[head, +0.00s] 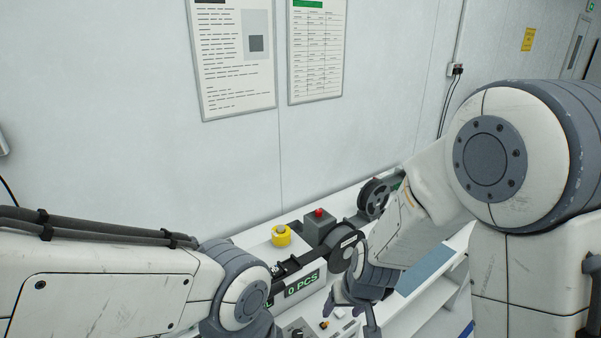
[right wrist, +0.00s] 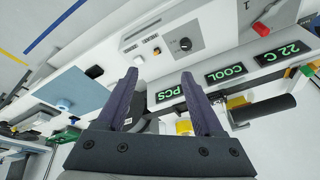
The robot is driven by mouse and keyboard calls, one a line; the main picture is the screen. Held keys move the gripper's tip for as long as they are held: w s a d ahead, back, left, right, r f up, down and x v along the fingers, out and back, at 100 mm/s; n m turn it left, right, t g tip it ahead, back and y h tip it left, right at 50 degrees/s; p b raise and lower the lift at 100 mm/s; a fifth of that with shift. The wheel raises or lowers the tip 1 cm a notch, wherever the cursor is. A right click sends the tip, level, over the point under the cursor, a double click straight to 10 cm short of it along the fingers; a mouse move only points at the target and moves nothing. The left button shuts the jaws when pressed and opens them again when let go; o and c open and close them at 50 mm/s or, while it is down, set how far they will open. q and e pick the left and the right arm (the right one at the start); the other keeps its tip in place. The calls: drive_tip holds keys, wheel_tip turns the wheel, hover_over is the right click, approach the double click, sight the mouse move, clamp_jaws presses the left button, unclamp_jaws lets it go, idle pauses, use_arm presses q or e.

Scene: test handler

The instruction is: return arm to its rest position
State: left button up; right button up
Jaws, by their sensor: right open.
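My right arm comes in from the right in the head view and reaches down over the white bench machine. My right gripper (head: 350,316) is low in the middle, partly cut off by the picture's lower edge. In the right wrist view the two dark fingers of the right gripper (right wrist: 159,75) stand apart with nothing between them. My left arm crosses the lower left of the head view; its gripper is not in view.
The machine carries a green-lit display (head: 302,284), a yellow button (head: 281,236) and a grey box with a red button (head: 319,213). A blue-grey mat (head: 426,270) lies to the right. Two posters (head: 232,58) hang on the wall.

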drive_tip(key=s+d+r+g+h, duration=0.1)
drive_tip(key=s+d+r, duration=0.4)
drive_tip(key=s+d, duration=0.3)
use_arm(q)
wheel_tip(320, 180, down, 14)
drive_tip(key=b, duration=1.3)
drive_tip(key=shift+b, duration=0.35)
use_arm(e)
drive_tip(key=s+a+f+n+g, duration=0.2)
drive_tip(key=s+a+f+n, duration=0.4)
drive_tip(key=s+a, duration=0.6)
wheel_tip(320, 180, down, 2)
drive_tip(key=shift+a+f+n+g+y, duration=0.15)
drive_tip(key=shift+f+n+g+y, duration=0.15)
drive_tip(key=shift+y, duration=0.1)
use_arm(q)
drive_tip(key=shift+r, duration=0.1)
use_arm(e)
drive_tip(key=shift+s, duration=0.1)
